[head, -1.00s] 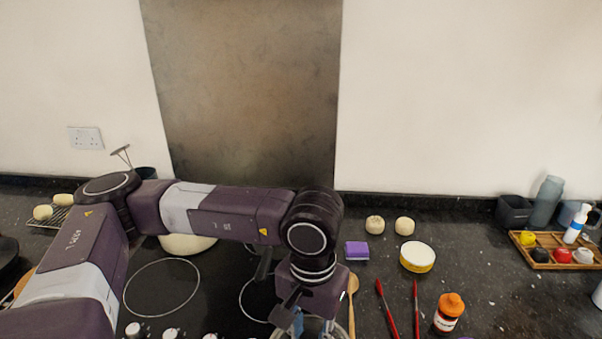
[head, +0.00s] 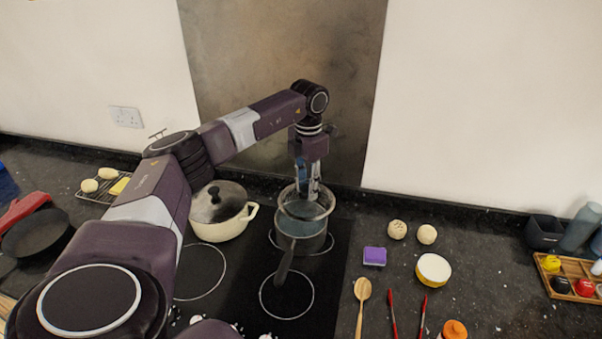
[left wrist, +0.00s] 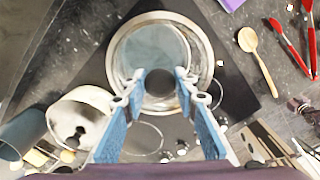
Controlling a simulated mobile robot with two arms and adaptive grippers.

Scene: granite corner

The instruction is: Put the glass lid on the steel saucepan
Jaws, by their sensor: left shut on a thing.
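The steel saucepan (head: 303,243) stands on the rear right ring of the black hob, its dark handle (head: 285,262) pointing to the front. The glass lid (head: 327,206), clear with a steel rim, is over the saucepan's mouth, roughly level. I cannot tell whether its rim touches the pan. My left gripper (head: 307,194) points down above it, shut on its dark knob. In the left wrist view the knob (left wrist: 159,83) sits between the blue fingertips (left wrist: 160,86), with the lid's glass (left wrist: 155,45) around it. My right gripper is not in view.
A cream pot (head: 225,228) with its own lid stands left of the saucepan. A frying pan (head: 38,232) is far left. Right of the hob lie a wooden spoon (head: 361,296), purple sponge (head: 374,256) and yellow-white bowl (head: 433,269). The wall panel (head: 280,60) rises behind.

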